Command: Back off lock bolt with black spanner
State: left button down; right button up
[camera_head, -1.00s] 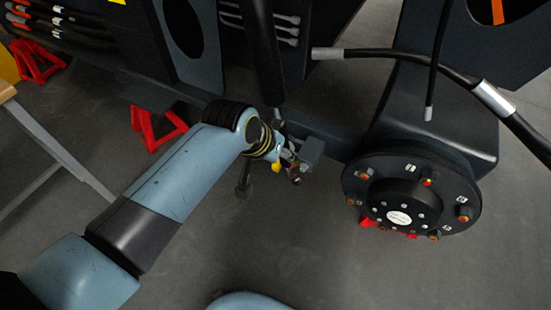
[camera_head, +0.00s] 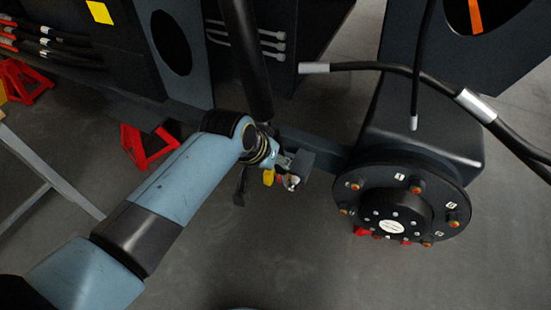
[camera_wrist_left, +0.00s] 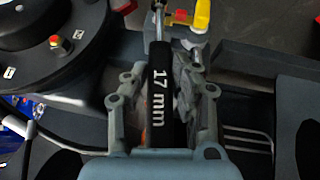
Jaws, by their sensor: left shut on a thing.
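The black spanner (camera_wrist_left: 160,95), marked "17 mm", lies lengthwise between the two fingers of my left gripper (camera_wrist_left: 161,88) in the left wrist view. The gripper is shut on its handle. The spanner's metal shank (camera_wrist_left: 159,27) points to the top edge, and its working end is cut off there. In the head view my left gripper (camera_head: 278,168) is beside a dark block (camera_head: 301,162) on the chassis beam. A small silver part shows just below the block. I cannot make out the lock bolt, or whether the spanner touches it. My right gripper is not in view.
A round wheel hub (camera_head: 402,203) with orange-tipped studs stands right of the gripper. A thick black hose (camera_head: 385,69) crosses above it. A dark cylinder (camera_head: 247,60) rises behind my wrist. Red stands (camera_head: 150,146) are at left. The floor below the gripper is open.

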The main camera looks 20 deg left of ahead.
pick_arm(q)
jog(key=shift+p, duration=0.35)
jog(key=shift+w, duration=0.2)
dwell(0.6)
jog(key=shift+w, duration=0.85)
jog(key=shift+w+a+f+n+h+b, duration=0.15)
jog(key=shift+a+f+h+b, duration=0.25)
jog(key=shift+a, duration=0.45)
jog(key=shift+s+a+f+n+h+b, duration=0.15)
jog(key=shift+a+h+b, duration=0.35)
jog(key=shift+a+h, duration=0.25)
jog(key=shift+w, duration=0.1)
